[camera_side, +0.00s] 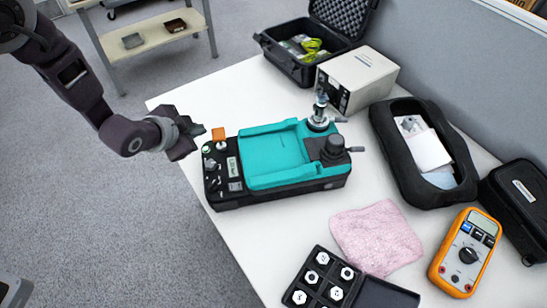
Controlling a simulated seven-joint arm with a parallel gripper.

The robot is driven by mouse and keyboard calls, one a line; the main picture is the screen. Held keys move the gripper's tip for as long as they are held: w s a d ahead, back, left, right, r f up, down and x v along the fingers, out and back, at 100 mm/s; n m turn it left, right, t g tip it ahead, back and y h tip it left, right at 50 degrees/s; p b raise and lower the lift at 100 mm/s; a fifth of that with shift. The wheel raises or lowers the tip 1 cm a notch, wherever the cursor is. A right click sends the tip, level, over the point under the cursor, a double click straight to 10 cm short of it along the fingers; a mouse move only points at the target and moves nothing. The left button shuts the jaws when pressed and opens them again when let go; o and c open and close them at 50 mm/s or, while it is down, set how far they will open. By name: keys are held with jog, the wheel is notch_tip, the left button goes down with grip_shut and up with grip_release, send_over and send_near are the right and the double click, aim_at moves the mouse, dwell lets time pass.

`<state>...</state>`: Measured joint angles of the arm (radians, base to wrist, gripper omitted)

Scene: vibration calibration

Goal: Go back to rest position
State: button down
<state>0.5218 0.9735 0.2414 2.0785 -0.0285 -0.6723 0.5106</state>
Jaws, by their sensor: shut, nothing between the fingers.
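My gripper (190,138) is shut and empty. It hangs in the air at the left edge of the white table, just left of the control end of the teal and black calibration device (275,158). A small gap shows between the fingertips and the device. My arm reaches in from the upper left.
On the white table (225,95) stand an open black case (285,65), a white box (357,78), a black pouch (385,125), a pink cloth (376,237), an orange multimeter (465,252), a box of hex parts (323,280) and a black case (520,205).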

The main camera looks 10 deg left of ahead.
jog(key=shift+r, duration=0.85)
jog(key=s+a+r+n+g, duration=0.1)
jog(key=s+a+r+n, duration=0.3)
jog(key=r, duration=0.6)
jog(key=s+a+r+n, duration=0.2)
jog(key=s+a+r, duration=0.25)
jog(key=r, duration=0.55)
jog(key=s+a+r+n+g, duration=0.1)
jog(key=s+a+r+n, duration=0.1)
jog(key=s, duration=1)
jog(key=s+a+r+n+g+y, duration=0.1)
jog(key=s+a+r+n, duration=0.1)
jog(key=s, duration=1)
notch_tip(320, 180, up, 2)
jog(key=shift+s+a+r+n, duration=0.1)
jog(key=shift+s+a+n, duration=0.1)
jog(key=shift+a+n, duration=0.4)
